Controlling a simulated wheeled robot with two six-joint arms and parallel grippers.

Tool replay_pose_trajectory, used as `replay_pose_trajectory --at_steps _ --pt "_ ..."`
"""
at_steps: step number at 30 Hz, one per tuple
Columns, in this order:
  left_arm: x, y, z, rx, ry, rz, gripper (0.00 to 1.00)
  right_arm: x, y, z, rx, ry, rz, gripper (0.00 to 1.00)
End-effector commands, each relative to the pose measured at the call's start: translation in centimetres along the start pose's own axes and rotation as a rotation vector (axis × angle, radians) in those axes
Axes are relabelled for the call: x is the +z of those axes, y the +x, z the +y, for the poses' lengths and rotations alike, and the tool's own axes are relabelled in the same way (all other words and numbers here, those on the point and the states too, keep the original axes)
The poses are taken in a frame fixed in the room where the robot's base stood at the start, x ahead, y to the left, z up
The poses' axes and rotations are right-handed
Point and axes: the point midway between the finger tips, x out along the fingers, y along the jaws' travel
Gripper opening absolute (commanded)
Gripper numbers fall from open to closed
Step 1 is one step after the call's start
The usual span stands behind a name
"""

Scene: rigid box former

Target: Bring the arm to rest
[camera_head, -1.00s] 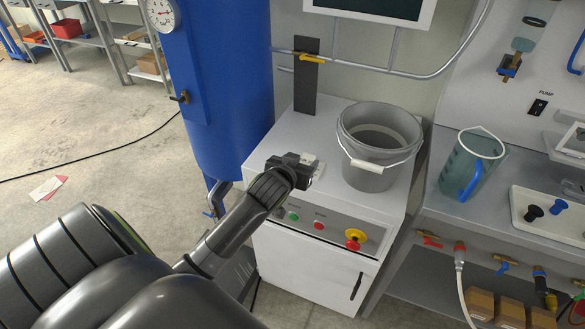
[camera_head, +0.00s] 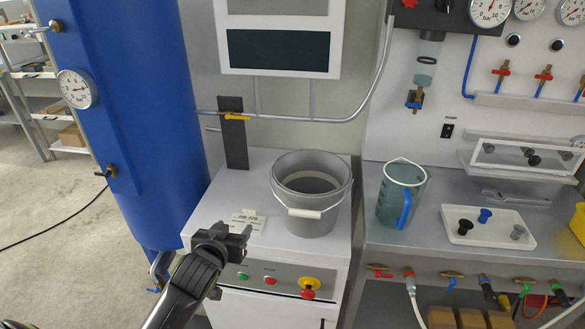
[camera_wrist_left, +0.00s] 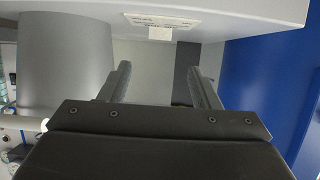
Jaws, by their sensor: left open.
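My left gripper (camera_head: 240,235) is in the head view, at the front left edge of the white cabinet (camera_head: 190,228). Its black fingers stand apart with nothing between them, as the left wrist view (camera_wrist_left: 158,85) shows. A small white label plate (camera_head: 249,221) lies on the cabinet top just beyond the fingers; it also shows in the left wrist view (camera_wrist_left: 160,22). My left arm reaches in from the bottom of the head view. My right gripper is in neither view.
A grey bucket (camera_head: 312,218) stands on the cabinet, right of the gripper. A blue tank (camera_head: 130,120) rises at the left. Buttons and a red-yellow stop knob (camera_head: 309,288) sit on the front panel. A jug (camera_head: 390,200) and white tray (camera_head: 485,237) stand on the right bench.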

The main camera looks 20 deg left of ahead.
Motion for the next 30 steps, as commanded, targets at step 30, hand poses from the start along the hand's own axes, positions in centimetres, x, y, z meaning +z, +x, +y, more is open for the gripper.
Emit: replay_pose_trajectory --at_steps 30 --pt "23.5 -18.4 -2.2 0.013 0.221 -0.853 0.57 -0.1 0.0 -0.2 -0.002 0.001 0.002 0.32"
